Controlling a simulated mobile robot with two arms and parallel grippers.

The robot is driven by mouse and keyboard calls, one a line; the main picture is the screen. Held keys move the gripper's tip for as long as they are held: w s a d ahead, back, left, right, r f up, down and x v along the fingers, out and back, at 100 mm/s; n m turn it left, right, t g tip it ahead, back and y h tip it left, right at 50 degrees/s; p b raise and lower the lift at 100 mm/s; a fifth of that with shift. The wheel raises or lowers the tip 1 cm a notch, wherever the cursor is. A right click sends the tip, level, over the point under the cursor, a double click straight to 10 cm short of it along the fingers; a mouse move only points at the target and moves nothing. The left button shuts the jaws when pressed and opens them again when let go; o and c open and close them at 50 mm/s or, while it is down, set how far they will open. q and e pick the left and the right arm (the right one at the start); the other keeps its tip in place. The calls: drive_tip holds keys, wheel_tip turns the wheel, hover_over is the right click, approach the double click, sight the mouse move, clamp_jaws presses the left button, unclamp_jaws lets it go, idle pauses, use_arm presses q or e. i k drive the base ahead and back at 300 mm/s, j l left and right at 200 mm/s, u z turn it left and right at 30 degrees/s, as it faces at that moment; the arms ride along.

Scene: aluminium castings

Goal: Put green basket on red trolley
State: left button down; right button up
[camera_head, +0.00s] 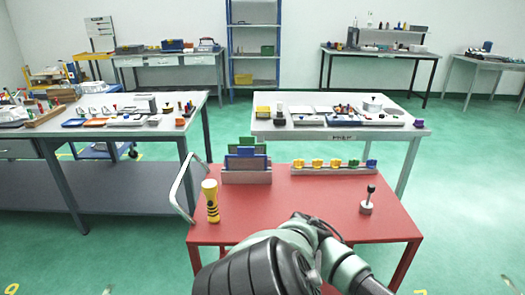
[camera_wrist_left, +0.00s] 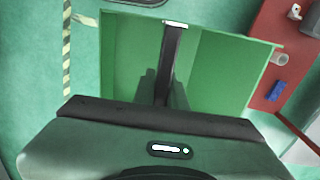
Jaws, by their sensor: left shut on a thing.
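The red trolley (camera_head: 300,205) stands in front of me in the head view, with a bent white handle at its left end. In the left wrist view, my left gripper (camera_wrist_left: 174,26) is shut on the green basket (camera_wrist_left: 220,75). A dark finger lies across the middle of the basket, and the gripper body hides its near side. A red surface (camera_wrist_left: 262,100) shows to the right of the basket in that view, apart from its rim. The held basket does not show in the head view. My right gripper is not in view.
On the trolley are a yellow-black torch (camera_head: 211,200), a grey rack (camera_head: 246,176) with blue and green pieces, a strip of yellow clips (camera_head: 334,167) and a black-knobbed tool (camera_head: 367,200). Its middle top is bare. My arm (camera_head: 285,262) covers its front edge. Grey tables stand behind.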

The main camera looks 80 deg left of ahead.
sight(262, 209)
drive_tip(key=k+j, duration=0.8)
drive_tip(key=k, duration=0.15)
drive_tip(key=k+j, duration=0.8)
drive_tip(key=k+l+u, duration=0.05)
drive_tip(key=k, duration=0.1)
